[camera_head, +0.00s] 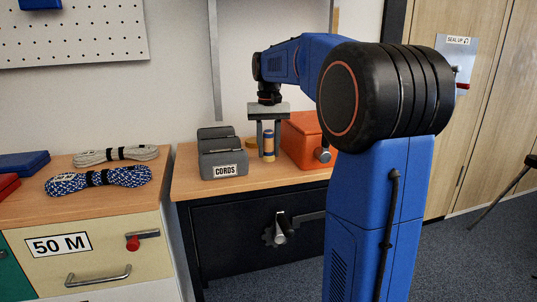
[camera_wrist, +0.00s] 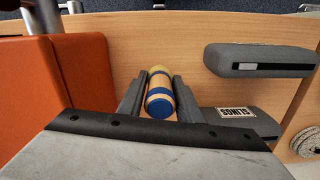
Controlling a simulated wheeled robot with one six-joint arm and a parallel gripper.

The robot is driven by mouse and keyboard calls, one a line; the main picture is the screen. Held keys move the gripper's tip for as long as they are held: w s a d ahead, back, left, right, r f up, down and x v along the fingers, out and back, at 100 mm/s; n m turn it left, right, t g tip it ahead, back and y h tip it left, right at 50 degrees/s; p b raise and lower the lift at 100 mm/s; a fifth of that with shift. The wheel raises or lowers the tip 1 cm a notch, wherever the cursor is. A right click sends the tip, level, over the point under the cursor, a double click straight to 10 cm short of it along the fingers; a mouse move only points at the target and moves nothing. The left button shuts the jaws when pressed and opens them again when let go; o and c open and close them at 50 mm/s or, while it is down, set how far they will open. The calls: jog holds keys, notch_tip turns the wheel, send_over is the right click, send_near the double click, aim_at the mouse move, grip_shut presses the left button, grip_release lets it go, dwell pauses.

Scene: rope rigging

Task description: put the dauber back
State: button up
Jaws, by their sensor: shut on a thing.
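The dauber appears to be the upright wooden cylinder (camera_head: 268,145) with blue and yellow bands. My gripper (camera_head: 268,138) points down over the dark cabinet's wooden top and is shut on it. In the wrist view the cylinder (camera_wrist: 159,93) sits between the two dark fingers (camera_wrist: 158,100), its blue end towards the camera. In the head view its lower end is close to the wooden top; I cannot tell whether it touches.
A grey stepped holder labelled CORDS (camera_head: 221,158) stands left of my gripper. An orange box (camera_head: 303,138) with a grey knob is close on the right. Coiled ropes (camera_head: 98,181) lie on the left cabinet.

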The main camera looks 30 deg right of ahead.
aim_at(268, 131)
jog(key=shift+f, duration=1)
jog(key=shift+f, duration=0.1)
jog(key=o, duration=1)
jog(key=shift+o, duration=0.2)
notch_tip(268, 131, up, 12)
jog(key=shift+w+d+r, duration=0.1)
jog(key=shift+w+r, duration=0.05)
jog(key=s+a+f+n+t, duration=0.1)
jog(key=s+a+f, duration=0.45)
jog(key=s, duration=0.25)
jog(key=s+a+f+n+t, duration=0.2)
jog(key=s+a+f, duration=0.35)
jog(key=s, duration=0.25)
jog(key=s+a+f+n+t, duration=0.1)
jog(key=s+a+f, duration=0.1)
jog(key=s+f, duration=0.5)
jog(key=s+a+f+n+t, duration=0.1)
jog(key=s+a+f, duration=0.2)
jog(key=s+f, duration=0.4)
jog(key=shift+s+f, duration=0.2)
jog(key=shift+f, duration=0.6)
